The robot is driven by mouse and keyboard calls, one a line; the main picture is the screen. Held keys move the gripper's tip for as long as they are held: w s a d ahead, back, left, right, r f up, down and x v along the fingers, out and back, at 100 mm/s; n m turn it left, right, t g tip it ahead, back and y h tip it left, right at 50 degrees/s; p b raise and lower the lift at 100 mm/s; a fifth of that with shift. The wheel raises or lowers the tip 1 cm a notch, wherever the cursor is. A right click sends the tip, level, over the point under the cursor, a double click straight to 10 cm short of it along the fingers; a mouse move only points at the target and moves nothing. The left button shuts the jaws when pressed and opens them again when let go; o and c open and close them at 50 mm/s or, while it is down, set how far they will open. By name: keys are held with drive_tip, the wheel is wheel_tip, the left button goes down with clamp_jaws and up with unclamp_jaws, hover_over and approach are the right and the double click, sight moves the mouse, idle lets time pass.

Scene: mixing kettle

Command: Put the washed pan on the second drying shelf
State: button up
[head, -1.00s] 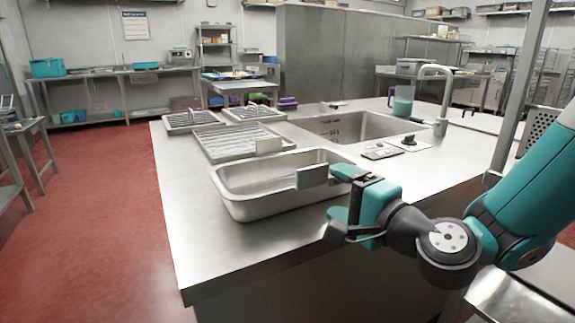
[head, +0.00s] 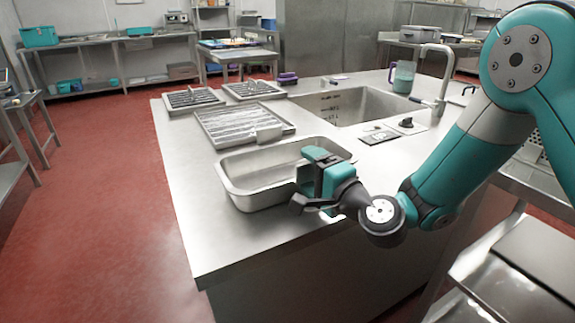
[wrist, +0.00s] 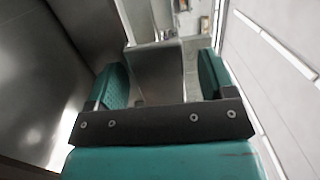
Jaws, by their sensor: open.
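A rectangular steel pan (head: 262,194) stands upright on the counter near its left front side and looks empty. A flat tab (head: 269,133) stands up at its far rim. My gripper (head: 306,179) is at the pan's near right side and covers the tab there in the head view. In the wrist view, a grey metal plate (wrist: 158,72), apparently this near tab, lies between the two teal fingers of my gripper (wrist: 160,80). The fingers are apart, with gaps on either side of the plate. I cannot tell which shelf is the second drying shelf.
The steel counter (head: 200,240) also holds a ribbed tray (head: 232,122) behind the pan, two smaller ribbed trays, a sink (head: 350,105) with a tap, and a teal jug (head: 403,78). Red floor (head: 100,200) lies open to the left. A shelf unit (head: 210,15) stands at the back.

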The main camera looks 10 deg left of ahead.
drive_tip(key=c, duration=1.4)
clamp_jaws()
drive_tip(key=shift+r, duration=0.1)
